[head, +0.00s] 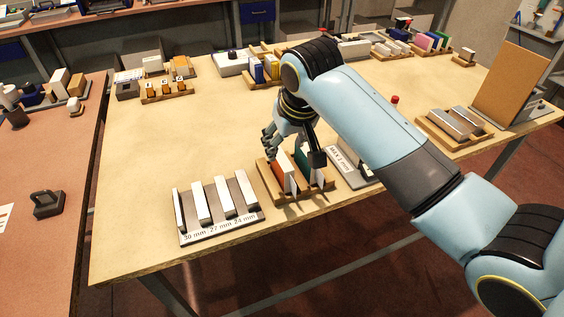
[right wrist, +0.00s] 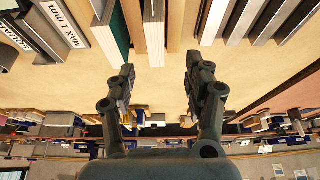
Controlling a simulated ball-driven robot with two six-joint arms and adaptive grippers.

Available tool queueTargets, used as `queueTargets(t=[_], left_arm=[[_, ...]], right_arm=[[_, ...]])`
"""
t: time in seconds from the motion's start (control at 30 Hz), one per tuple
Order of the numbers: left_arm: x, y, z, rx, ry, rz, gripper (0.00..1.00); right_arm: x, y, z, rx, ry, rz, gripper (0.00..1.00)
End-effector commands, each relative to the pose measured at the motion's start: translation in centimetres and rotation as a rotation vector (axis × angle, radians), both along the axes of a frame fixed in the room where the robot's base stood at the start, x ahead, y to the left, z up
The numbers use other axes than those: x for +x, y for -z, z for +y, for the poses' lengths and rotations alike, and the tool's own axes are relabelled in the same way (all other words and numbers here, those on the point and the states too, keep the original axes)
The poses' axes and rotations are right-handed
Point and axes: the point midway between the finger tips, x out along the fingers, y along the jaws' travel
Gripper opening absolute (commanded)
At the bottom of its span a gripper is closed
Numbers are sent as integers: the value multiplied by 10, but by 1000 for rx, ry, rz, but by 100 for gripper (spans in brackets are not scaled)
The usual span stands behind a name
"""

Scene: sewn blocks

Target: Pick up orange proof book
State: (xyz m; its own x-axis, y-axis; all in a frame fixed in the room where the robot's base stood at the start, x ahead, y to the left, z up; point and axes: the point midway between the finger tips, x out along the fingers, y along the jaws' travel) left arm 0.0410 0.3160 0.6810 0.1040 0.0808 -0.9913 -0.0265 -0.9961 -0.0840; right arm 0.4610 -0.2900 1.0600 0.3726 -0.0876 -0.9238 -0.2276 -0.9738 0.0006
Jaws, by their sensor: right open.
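The orange proof book (head: 278,177) stands upright in a small wooden rack (head: 268,196) near the table's front edge. A green book (head: 302,157) stands to its right in the same rack. My right gripper (head: 292,153) is above the rack with its fingers spread, one on each side of the books' tops in the head view. In the right wrist view the open fingers (right wrist: 160,85) have nothing between them, and the orange book's pale page edge (right wrist: 153,32) lies ahead of them. Part of the rack is hidden by the gripper. My left gripper is not in view.
A grey gauge stand (head: 222,226) marked 30, 27 and 24 mm is left of the rack. A plate marked MAX 1 mm (head: 341,167) is close on its right. A wooden tray with metal bars (head: 452,127) lies farther right. The table's left middle (head: 180,140) is clear.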

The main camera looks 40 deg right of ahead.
Motion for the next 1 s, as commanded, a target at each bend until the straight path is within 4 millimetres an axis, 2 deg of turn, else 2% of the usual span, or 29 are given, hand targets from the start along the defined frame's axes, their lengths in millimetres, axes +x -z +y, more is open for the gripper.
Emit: queueTargets(t=[0.03,0.17,0.4,0.6,0.93,1.0], left_arm=[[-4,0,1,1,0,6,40],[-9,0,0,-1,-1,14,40],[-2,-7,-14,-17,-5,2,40],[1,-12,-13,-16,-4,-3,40],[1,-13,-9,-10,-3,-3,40],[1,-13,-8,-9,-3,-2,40]], right_arm=[[3,9,-1,0,0,3,52],[9,24,-3,-1,-1,1,52],[17,44,-7,-1,-1,1,52],[28,69,-11,-1,-1,0,52],[30,77,-11,-1,-2,-2,52],[30,77,-11,-1,-2,-2,43]])
